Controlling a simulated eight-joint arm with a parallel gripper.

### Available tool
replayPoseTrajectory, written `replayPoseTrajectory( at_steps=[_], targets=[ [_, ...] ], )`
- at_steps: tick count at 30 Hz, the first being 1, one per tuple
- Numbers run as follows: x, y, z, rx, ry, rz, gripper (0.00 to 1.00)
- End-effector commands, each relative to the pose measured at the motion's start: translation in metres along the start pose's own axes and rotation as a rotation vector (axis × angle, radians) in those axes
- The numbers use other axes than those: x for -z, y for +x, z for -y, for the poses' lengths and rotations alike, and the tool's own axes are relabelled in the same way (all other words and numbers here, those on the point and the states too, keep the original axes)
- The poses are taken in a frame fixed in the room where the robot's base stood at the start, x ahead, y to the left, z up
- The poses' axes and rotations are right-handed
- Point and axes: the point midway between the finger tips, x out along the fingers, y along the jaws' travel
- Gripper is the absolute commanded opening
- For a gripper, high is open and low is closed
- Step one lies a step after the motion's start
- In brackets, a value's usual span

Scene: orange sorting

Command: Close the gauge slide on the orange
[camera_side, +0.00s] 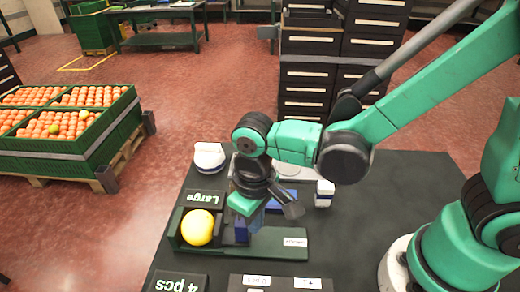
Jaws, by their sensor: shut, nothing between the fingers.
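A yellow-orange fruit, the orange (198,228), sits at the left end of the dark green gauge (270,243). The gauge's blue slide (241,231) stands just right of the orange; I cannot tell whether they touch. My gripper (256,221) points down over the gauge, just right of the blue slide. It is shut and empty, with its fingertips partly hidden by the arm's end and the slide. A "Large" label (204,198) stands behind the orange.
White-and-blue round item (209,157) and small white-and-blue container (324,192) stand behind the gauge. A "4 pcs" sign (180,283) and a labelled tray (280,283) lie in front. The black table (370,225) is clear right of the gauge. Crates of oranges (75,155) stand beyond the table.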

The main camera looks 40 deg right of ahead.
Motion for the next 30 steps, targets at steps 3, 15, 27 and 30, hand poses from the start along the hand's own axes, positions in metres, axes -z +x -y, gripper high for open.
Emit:
replayPoseTrajectory(
  at_steps=[3, 15, 27, 30],
  targets=[
    [0.002, 0.000, 0.000, 0.001, 0.001, -0.006, 0.00],
    [-0.003, 0.000, -0.003, 0.001, 0.002, -0.006, 0.00],
    [-0.017, 0.000, -0.010, 0.000, 0.000, -0.003, 0.00],
    [-0.017, -0.004, -0.010, 0.000, 0.000, -0.002, 0.00]
  ],
)
